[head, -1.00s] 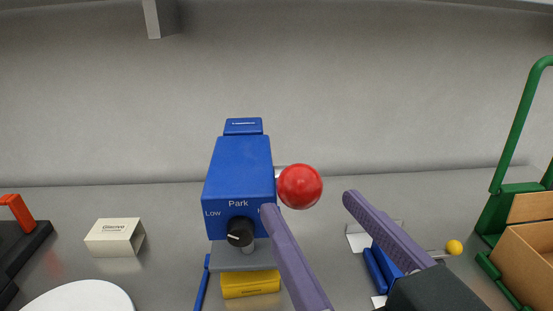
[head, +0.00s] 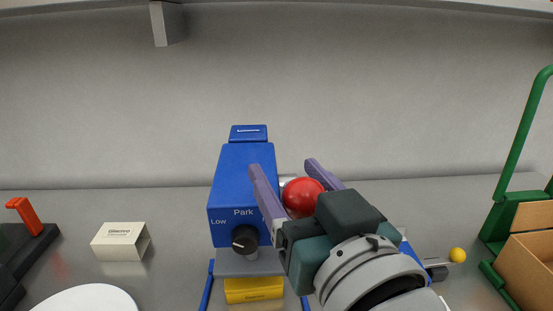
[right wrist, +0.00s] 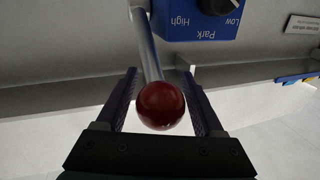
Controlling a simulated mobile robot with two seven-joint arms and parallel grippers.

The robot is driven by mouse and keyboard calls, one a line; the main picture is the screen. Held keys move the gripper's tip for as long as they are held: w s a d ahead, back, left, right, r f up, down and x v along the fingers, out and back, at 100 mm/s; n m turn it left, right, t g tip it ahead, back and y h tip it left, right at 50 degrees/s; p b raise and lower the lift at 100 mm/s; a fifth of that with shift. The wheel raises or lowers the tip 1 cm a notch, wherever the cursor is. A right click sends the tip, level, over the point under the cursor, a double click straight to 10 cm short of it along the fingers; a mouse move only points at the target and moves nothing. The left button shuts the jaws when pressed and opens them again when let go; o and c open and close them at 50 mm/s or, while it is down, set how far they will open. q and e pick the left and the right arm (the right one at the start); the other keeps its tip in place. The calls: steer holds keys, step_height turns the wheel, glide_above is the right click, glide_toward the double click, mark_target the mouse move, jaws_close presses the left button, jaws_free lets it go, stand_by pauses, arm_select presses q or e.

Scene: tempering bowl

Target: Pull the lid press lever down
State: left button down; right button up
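The lid press is a blue machine (head: 238,185) with a dial (head: 244,240) marked Low and Park in the head view; its labels also show in the right wrist view (right wrist: 205,20). Its lever ends in a red ball knob (head: 301,197), which shows on a metal rod (right wrist: 146,48) in the right wrist view (right wrist: 161,106). My right gripper (head: 288,172) is open, with one purple finger on each side of the knob. In the right wrist view there are gaps between the knob and both fingers. My left gripper is not in view.
A yellow block (head: 254,290) sits low at the front of the machine. A white box (head: 121,241) and a white round plate (head: 88,298) are left of it. A green-framed cart with a box (head: 528,262) stands at the right. A small yellow ball (head: 457,255) is right of my arm.

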jaws_close()
stand_by(0.3)
stand_by(0.4)
